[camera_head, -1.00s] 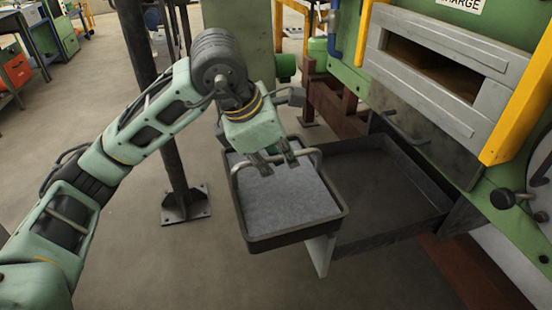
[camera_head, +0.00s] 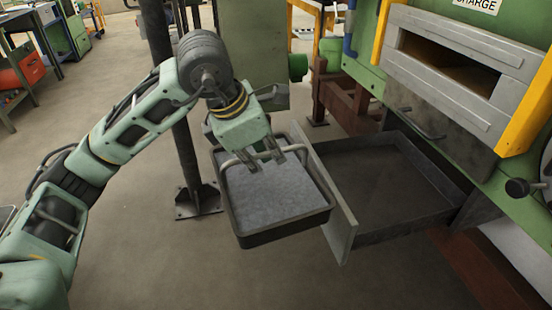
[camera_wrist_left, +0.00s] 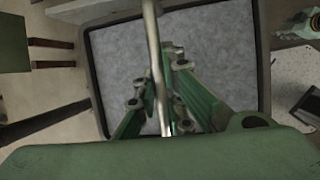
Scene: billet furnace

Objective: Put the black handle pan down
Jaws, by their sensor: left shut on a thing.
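The pan (camera_head: 290,232) is a dark square tray filled with grey granular material, with a pale grey bar handle (camera_head: 232,161) across its far part. My left gripper (camera_head: 272,158) is shut on this handle, and the pan hangs roughly level above the floor. In the left wrist view the handle (camera_wrist_left: 153,45) runs down between the fingers (camera_wrist_left: 160,105), with the grey fill behind. The pan is just left of the open drawer (camera_head: 385,238) of the green machine. My right gripper is not in view.
The drawer's upright end plate (camera_head: 328,200) stands close to the pan's right side. A dark post (camera_head: 185,150) on a bolted foot stands behind the pan. The furnace opening (camera_head: 450,65) is at upper right. The floor at front and left is clear.

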